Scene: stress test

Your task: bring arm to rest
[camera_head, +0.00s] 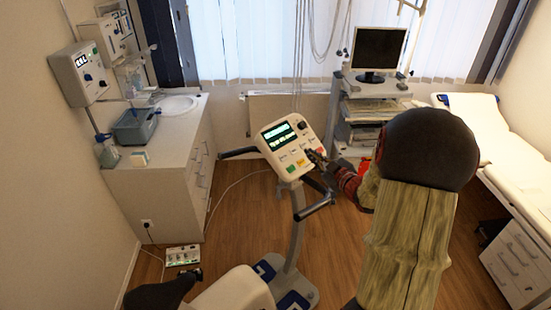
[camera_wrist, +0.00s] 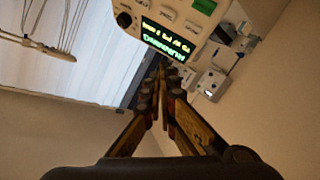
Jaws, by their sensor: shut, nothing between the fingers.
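My gripper (camera_head: 318,158) is in front of the right side of the exercise bike's console (camera_head: 275,138) in the head view. In the wrist view my gripper (camera_wrist: 160,80) has its fingers together, with nothing seen between them. The console (camera_wrist: 190,12) with its lit green display is just beyond the fingertips there. I cannot tell whether the fingertips touch the console. My arm reaches in from the right of the head view and hides part of the room behind it.
The bike's handlebar (camera_head: 315,206) is below my gripper. A monitor (camera_head: 379,50) stands on a cart (camera_head: 352,88) behind. A bed (camera_head: 520,163) is at the right, a white cabinet (camera_head: 160,190) at the left. Wooden floor (camera_head: 235,225) lies open between cabinet and bike.

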